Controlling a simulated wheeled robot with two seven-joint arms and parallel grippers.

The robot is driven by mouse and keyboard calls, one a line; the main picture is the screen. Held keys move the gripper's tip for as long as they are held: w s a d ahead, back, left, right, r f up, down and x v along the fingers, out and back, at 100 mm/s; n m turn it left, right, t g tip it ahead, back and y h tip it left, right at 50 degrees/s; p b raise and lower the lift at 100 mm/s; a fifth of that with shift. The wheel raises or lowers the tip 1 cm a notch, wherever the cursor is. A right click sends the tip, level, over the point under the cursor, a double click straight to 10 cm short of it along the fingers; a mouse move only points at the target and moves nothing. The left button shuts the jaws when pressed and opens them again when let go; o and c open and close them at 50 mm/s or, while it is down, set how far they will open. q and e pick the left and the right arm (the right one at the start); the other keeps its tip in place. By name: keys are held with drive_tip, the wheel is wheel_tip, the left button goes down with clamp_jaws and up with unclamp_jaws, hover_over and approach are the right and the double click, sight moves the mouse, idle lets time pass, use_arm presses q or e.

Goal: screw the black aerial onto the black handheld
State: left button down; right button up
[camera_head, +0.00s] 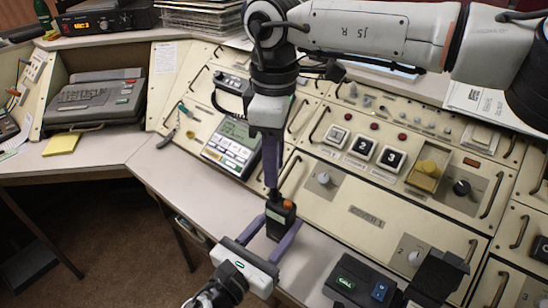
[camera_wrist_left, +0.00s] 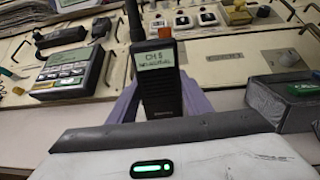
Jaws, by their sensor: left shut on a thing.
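The black handheld (camera_head: 281,218), with an orange knob on top, stands upright between the purple fingers of my left gripper (camera_head: 282,222), which is shut on it. The aerial (camera_wrist_left: 136,22) is upright over the handheld's top left in the left wrist view. Its lower end is at the handheld's top; I cannot tell whether the thread is engaged.
A desk phone with a screen (camera_head: 232,146) sits left of the grippers. The console panel (camera_head: 370,218) with knobs, handles and numbered buttons rises behind. A dark box marked CALL (camera_head: 352,284) stands at front right.

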drive_tip(key=n, duration=0.6)
drive_tip(key=shift+r, duration=0.15)
drive_tip(key=n, duration=0.4)
drive_tip(key=shift+a, duration=0.1)
drive_tip(key=n, duration=0.4)
drive_tip(key=shift+r+n, duration=0.15)
drive_tip(key=shift+n, duration=0.15)
drive_tip(key=n, duration=0.4)
drive_tip(key=shift+r, duration=0.1)
drive_tip(key=n, duration=0.4)
drive_tip(key=shift+r+n, duration=0.1)
drive_tip(key=shift+n, duration=0.2)
drive_tip(key=n, duration=0.6)
drive_tip(key=shift+r, duration=0.15)
drive_tip(key=n, duration=0.4)
drive_tip(key=shift+r+n, duration=0.1)
drive_tip(key=shift+n, duration=0.2)
drive_tip(key=n, duration=0.5)
drive_tip(key=shift+r+n, duration=0.15)
drive_tip(key=shift+n, duration=0.25)
